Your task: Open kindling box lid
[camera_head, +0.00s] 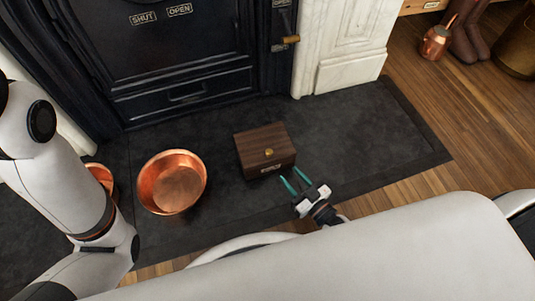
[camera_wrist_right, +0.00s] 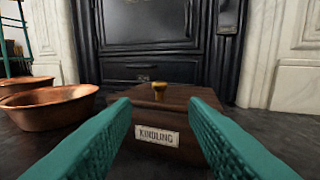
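The kindling box (camera_head: 264,149) is a small dark wooden box on the dark hearth slab, with its lid down. A brass knob (camera_head: 268,152) sits on the lid near its front edge; it also shows in the right wrist view (camera_wrist_right: 159,90). A white KINDLING label (camera_wrist_right: 157,135) is on the box's front face. My right gripper (camera_head: 295,179) is open and empty, just in front of the box and apart from it. Its teal fingers point at the box, which lies between them in the right wrist view. My left arm comes in from the left; its gripper is out of frame.
A copper pan (camera_head: 172,182) stands left of the box, with another copper vessel (camera_head: 101,176) partly hidden by my left arm. The black stove (camera_head: 170,60) is behind. A white marble pillar (camera_head: 345,45) stands back right. The slab (camera_head: 375,130) right of the box is clear.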

